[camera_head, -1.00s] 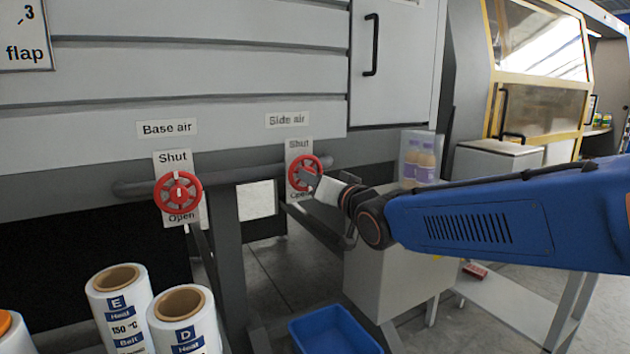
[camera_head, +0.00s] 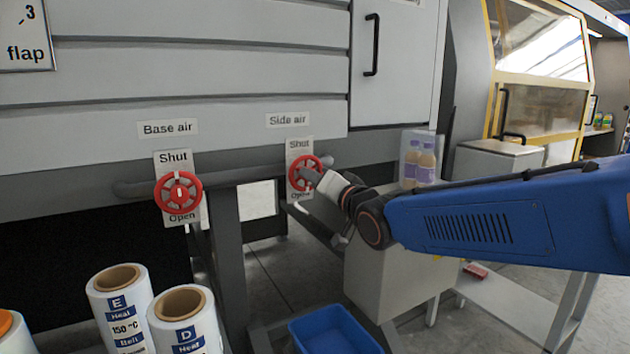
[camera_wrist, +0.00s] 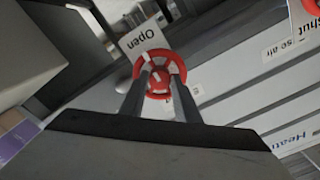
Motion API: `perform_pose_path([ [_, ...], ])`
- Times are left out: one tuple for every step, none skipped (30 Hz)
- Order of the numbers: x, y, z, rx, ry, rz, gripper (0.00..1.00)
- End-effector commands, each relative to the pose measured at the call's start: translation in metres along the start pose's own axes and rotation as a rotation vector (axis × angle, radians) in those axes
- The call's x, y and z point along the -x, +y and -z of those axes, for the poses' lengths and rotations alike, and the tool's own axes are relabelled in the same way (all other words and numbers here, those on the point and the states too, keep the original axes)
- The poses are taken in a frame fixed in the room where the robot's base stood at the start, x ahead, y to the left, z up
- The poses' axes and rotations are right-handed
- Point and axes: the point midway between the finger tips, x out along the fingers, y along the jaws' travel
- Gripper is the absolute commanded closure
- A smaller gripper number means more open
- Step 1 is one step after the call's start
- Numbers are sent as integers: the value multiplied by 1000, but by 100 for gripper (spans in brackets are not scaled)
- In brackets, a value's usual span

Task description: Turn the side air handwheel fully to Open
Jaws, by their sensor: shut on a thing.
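The red side air handwheel (camera_head: 298,176) is on the pipe under the "Side air" label (camera_head: 289,119), in front of a plate marked "Shut" above and "Open" below. My gripper (camera_head: 313,178) is at the wheel's right side, its jaws shut on the wheel. In the wrist view the red wheel (camera_wrist: 176,68) is between and behind the two finger tips (camera_wrist: 155,80). A white mark shows on the wheel there, and the "Open" end of the plate (camera_wrist: 140,38) is close by. My fingers hide part of the wheel, so its exact setting is hard to read.
The red base air handwheel (camera_head: 178,206) is to the left on the same pipe (camera_head: 240,175). White film rolls (camera_head: 118,310) stand at the lower left. A blue bin (camera_head: 335,335) is on the floor below. Bottles (camera_head: 417,160) and a grey box (camera_head: 385,280) are near my arm.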

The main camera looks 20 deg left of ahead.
Motion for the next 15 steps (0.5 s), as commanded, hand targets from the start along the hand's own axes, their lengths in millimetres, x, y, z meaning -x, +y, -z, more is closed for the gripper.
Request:
perform_pose_path([
  [0,1,-1,-1,-2,-2,66],
  [0,1,-1,-1,-1,-2,59],
  [0,1,-1,-1,-1,-2,52],
  [0,1,-1,0,-1,-1,52],
  [0,1,-1,0,-1,-1,52],
  [0,1,-1,0,-1,-1,52],
  [0,1,0,0,-1,-1,52],
  [0,0,0,0,-1,-1,52],
  [0,0,0,0,-1,-1,52],
  [0,0,0,0,-1,-1,52],
  [0,0,0,0,0,-1,52],
  [1,0,0,0,0,-1,52],
  [2,0,0,0,0,0,52],
  [3,0,0,0,0,0,52],
  [5,0,0,0,0,0,52],
])
